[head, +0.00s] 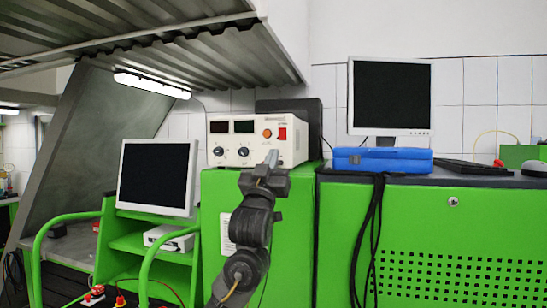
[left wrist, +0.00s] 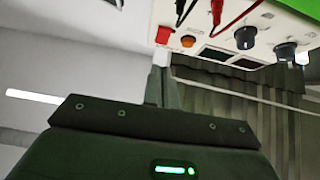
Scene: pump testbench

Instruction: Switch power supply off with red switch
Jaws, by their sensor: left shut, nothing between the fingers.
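The power supply (head: 240,155) is a cream box with two dark displays, two black knobs and an orange round button, standing on the green cabinet. Its red switch (head: 283,134) is at the right of the front panel. In the left wrist view the panel appears upside down, with the red switch (left wrist: 163,35) just beyond my fingertips. My left gripper (head: 271,158) is shut and empty, in front of the panel, slightly below and left of the switch in the head view. It also shows in the left wrist view (left wrist: 162,58). I cannot tell whether the fingertips touch the switch.
A blue case (head: 383,160) lies on the right worktop (head: 480,179), with a monitor (head: 390,97) behind it. Another monitor (head: 157,178) stands left of the supply. Black and red cables (left wrist: 228,20) are plugged into the panel. Black cables (head: 371,225) hang down the right cabinet.

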